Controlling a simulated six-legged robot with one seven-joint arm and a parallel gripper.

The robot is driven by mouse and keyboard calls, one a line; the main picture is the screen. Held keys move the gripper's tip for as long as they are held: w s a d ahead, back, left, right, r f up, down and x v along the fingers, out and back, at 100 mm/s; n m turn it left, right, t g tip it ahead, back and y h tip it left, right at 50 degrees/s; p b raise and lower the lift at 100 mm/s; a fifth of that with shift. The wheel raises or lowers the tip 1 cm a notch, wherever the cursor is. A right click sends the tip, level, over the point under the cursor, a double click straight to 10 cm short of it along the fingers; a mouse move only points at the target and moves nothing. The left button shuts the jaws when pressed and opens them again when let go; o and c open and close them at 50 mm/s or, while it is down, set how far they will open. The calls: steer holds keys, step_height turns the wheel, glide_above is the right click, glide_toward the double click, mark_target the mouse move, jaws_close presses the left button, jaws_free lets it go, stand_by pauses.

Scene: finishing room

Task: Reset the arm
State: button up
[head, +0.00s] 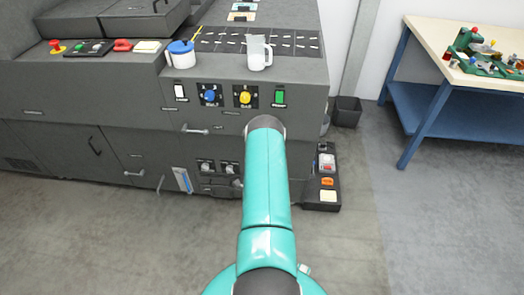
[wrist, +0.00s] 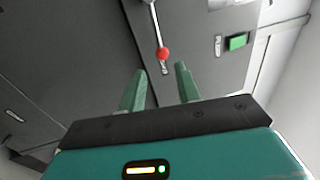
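My teal arm reaches forward in the head view toward the front of a dark grey machine (head: 90,150); the gripper itself is hidden behind the arm there. In the wrist view my gripper (wrist: 160,82) has its two green fingers apart, with nothing seen between them. A thin light rod with a red tip (wrist: 163,53) shows just beyond the fingers, and I cannot tell how far off it is. A green switch (wrist: 237,41) is to the right of the fingers in the wrist view.
The machine's panel has a blue knob (head: 210,96), a yellow knob (head: 245,97) and a green switch (head: 279,97). A blue-lidded white mug (head: 181,54) and a pale pitcher (head: 259,54) stand on top. A workbench (head: 440,35) and a dark bin (head: 347,111) are at right.

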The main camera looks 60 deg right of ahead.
steer(key=shift+v, duration=1.2)
